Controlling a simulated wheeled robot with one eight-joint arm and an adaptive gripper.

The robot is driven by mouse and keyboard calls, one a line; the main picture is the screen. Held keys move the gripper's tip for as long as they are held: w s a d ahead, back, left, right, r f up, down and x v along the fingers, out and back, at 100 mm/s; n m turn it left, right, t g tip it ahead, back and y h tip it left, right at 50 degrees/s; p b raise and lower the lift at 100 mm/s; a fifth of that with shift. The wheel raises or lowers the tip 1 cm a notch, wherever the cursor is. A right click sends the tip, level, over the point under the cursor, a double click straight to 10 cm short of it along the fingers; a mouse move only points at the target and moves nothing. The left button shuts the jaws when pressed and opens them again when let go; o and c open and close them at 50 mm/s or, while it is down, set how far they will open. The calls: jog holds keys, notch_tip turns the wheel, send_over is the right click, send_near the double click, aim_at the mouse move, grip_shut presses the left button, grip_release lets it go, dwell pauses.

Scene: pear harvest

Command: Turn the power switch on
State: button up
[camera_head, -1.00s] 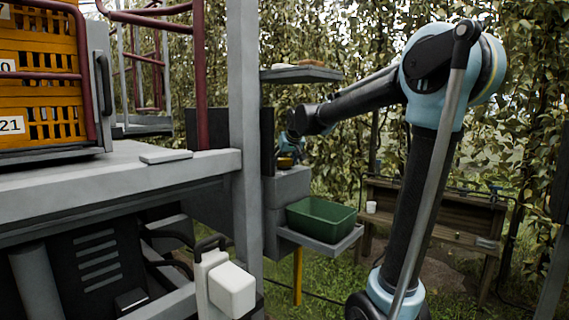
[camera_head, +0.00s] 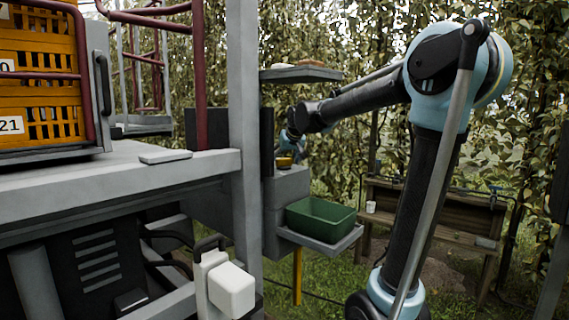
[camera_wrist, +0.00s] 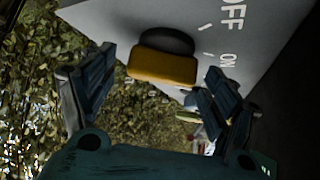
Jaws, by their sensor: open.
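The power switch (camera_wrist: 163,66) is a yellow knob on a dark round base, on a pale panel (camera_wrist: 125,20) marked OFF and ON in the wrist view. My gripper (camera_wrist: 155,88) is open, with one finger to each side of the yellow knob; I cannot tell whether either finger touches it. In the head view the yellow knob (camera_head: 284,162) shows small on top of the grey box (camera_head: 290,185), with my gripper (camera_head: 290,150) just above it. The fingertips are too small and partly hidden there.
A green bin (camera_head: 320,219) stands on a grey shelf below the box. A grey post (camera_head: 245,130) and dark panel stand left of my gripper. Another shelf (camera_head: 300,74) hangs above. A wooden bench (camera_head: 430,225) is behind, with foliage all around.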

jog(key=v, duration=1)
jog(key=shift+s+r, duration=0.25)
jog(key=shift+d, duration=0.25)
